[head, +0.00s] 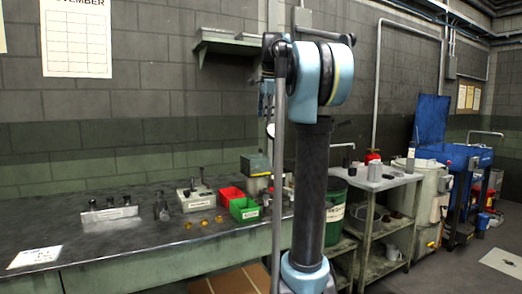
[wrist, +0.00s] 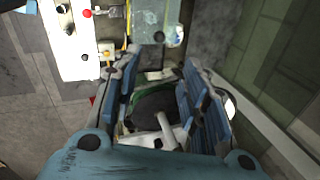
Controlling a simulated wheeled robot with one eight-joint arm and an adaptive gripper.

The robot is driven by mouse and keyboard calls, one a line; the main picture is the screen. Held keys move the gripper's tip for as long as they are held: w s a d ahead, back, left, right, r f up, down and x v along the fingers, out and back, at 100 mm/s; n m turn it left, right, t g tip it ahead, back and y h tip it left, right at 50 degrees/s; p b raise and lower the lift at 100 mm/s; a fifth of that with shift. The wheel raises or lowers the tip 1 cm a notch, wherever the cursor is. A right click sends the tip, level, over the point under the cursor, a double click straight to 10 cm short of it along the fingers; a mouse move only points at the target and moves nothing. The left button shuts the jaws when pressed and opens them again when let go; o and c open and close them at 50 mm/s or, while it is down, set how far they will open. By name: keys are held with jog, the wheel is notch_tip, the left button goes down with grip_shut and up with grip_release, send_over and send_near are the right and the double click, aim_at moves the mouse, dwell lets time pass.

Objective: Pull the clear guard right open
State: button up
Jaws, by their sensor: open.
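My gripper (wrist: 161,58) is open in the wrist view, its two blue-grey fingers spread with a gap between them. Through the gap I see a dark rounded shape (wrist: 160,101) and a pale grey rod-like part, neither clearly touched by the fingers. A pale panel (wrist: 75,42) with a red button and dark knobs shows at the upper left of the wrist view. My gripper is not identifiable in the head view, where my arm rises through the middle.
A workbench (head: 150,243) spans the left, with a red bin (head: 230,194), a green bin (head: 244,209) and small tool stands. A shelved cart (head: 385,184), a pale drum (head: 425,190) and a blue machine (head: 458,157) stand right. Floor shows at the lower right.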

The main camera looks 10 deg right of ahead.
aim_at(261, 149)
jog(key=x, duration=1.6)
jog(key=shift+f, duration=0.15)
jog(key=shift+c, duration=0.2)
grip_shut()
